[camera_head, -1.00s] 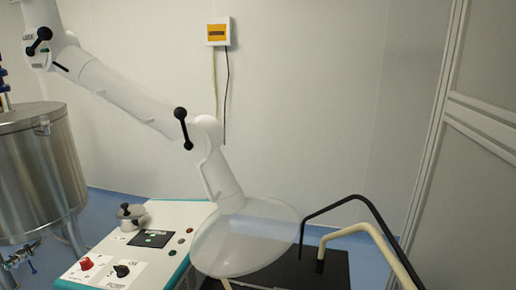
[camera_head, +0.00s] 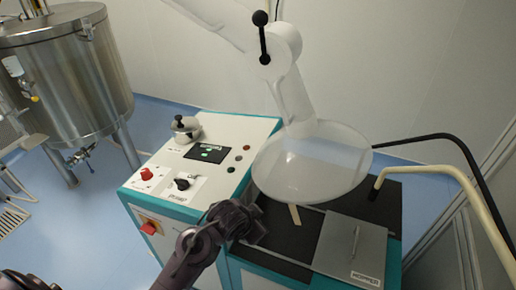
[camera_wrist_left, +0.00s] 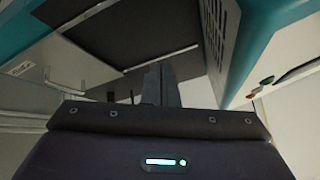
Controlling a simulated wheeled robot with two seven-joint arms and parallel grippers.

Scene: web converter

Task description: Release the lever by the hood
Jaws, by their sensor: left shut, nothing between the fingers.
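The translucent white hood (camera_head: 312,165) hangs at the end of a white jointed extraction arm (camera_head: 290,95), above the black machine top. A black lever (camera_head: 263,38) with a ball knob at each end sits on the arm's joint above the hood. My left gripper (camera_head: 258,226) is low, beside the control console's right side and below and left of the hood, well apart from the lever. Its fingers are together and empty, as the left wrist view (camera_wrist_left: 160,82) also shows. The lever and hood cannot be made out in the wrist view. My right gripper is out of view.
The white control console (camera_head: 205,160) with knobs and a red button stands left of the hood. A grey metal plate (camera_head: 350,248) lies on the machine top. Black (camera_head: 440,137) and cream (camera_head: 450,170) bent pipes rise at right. A steel tank (camera_head: 65,75) stands far left.

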